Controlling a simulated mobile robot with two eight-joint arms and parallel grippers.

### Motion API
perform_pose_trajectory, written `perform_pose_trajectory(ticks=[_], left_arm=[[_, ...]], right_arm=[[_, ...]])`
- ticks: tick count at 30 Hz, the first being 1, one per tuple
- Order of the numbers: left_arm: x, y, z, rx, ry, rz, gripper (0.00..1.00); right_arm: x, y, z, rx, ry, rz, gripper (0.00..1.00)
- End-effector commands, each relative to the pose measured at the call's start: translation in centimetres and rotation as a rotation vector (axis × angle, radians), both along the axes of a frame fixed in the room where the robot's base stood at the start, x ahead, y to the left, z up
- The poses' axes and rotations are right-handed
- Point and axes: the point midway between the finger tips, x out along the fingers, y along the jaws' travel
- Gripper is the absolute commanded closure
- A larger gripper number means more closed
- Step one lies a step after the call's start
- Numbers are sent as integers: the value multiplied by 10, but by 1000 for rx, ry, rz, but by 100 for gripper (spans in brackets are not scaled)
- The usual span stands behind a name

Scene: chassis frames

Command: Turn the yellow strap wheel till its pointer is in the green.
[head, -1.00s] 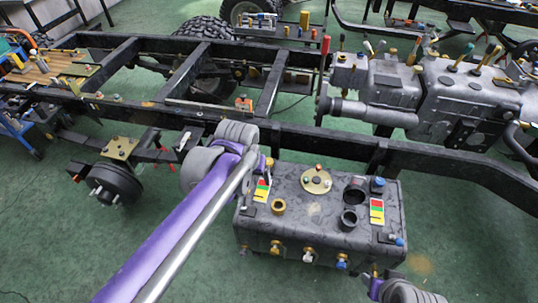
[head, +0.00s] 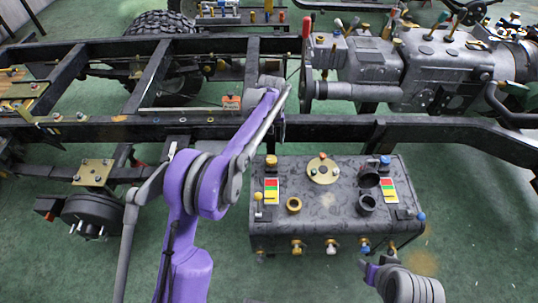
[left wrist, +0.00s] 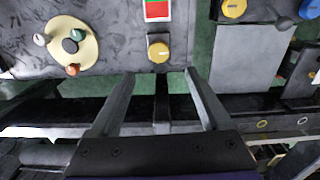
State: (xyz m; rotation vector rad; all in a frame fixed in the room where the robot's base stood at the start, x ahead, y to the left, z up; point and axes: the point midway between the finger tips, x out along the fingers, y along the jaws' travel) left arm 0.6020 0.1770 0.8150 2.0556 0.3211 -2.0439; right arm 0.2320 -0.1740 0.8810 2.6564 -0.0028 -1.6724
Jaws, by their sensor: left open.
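The yellow strap wheel (head: 271,161) appears to be the small yellow knob on the back left corner of the dark tank (head: 330,222). It also shows in the left wrist view (left wrist: 158,50), with a short pale mark on its face. A striped colour card (head: 271,190) with red, green and yellow lies beside it; its red end is nearest the wheel. My left gripper (left wrist: 160,73) is open and empty, with the wheel just beyond its fingertips, roughly centred between them. I cannot make out which colour the pointer indicates.
A round brass plate (head: 323,168) with small knobs, a blue-topped knob (head: 385,161), a second colour card (head: 388,190) and two dark necks share the tank top. The black chassis rail (head: 330,130) runs close behind the tank.

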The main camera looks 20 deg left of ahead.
Motion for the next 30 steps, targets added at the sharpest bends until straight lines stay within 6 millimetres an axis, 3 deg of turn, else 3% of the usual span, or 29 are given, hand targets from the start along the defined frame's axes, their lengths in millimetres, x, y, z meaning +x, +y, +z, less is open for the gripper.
perform_pose_trajectory(ticks=[8, 21, 30], left_arm=[[4, -1, -24, -1, 8, 5, 19], [4, 0, -100, 0, 7, 4, 19], [3, -1, -114, 0, 6, 4, 19]], right_arm=[[0, 0, -1, 0, 0, 0, 50], [-1, 0, -3, 0, 1, 0, 50], [-1, 0, -3, 0, 1, 0, 50]])
